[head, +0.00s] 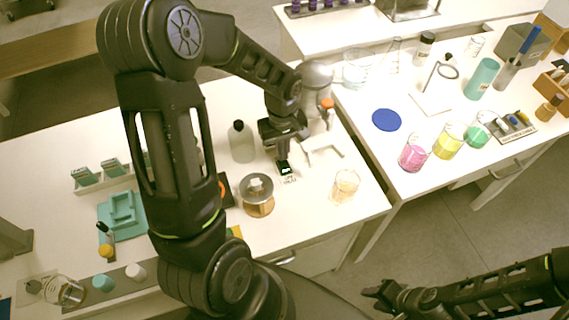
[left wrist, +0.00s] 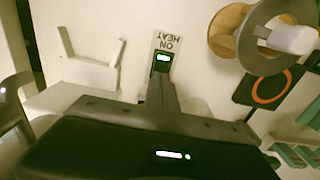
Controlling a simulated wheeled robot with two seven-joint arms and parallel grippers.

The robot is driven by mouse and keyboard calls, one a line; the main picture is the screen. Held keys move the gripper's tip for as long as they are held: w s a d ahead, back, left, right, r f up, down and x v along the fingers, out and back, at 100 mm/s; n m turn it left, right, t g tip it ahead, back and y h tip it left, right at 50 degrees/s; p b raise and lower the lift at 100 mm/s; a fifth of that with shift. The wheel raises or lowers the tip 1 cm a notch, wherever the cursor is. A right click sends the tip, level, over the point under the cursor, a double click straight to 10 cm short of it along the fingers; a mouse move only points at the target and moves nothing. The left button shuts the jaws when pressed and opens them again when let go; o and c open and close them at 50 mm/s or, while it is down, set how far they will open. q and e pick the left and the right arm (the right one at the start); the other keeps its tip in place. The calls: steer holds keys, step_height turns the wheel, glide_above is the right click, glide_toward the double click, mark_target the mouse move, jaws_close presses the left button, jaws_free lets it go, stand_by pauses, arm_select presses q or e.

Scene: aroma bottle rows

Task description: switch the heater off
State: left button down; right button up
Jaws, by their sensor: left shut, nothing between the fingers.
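The heater switch (left wrist: 163,58) has a small green-lit face on a white plate marked "ON HEAT" (left wrist: 167,42). In the head view the switch (head: 284,168) glows green at its plate on the left table. My left gripper (head: 283,154) is shut and empty, pointing down right at the switch; its fingers (left wrist: 160,92) reach the switch's near edge in the left wrist view. I cannot tell whether they touch. A black pad with an orange ring (left wrist: 268,88) lies beside it. My right gripper (head: 381,294) is at the lower right, away from the tables, and looks open.
Coloured beakers (head: 415,152) stand on the right table.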

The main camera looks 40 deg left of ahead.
arm_select(q)
steer(key=shift+f+b, duration=1.05)
steer(key=shift+f, duration=0.1)
stand_by(0.5)
steer(key=shift+r, duration=0.15)
steer(key=shift+r+p, duration=2.4)
steer(key=shift+r, duration=1)
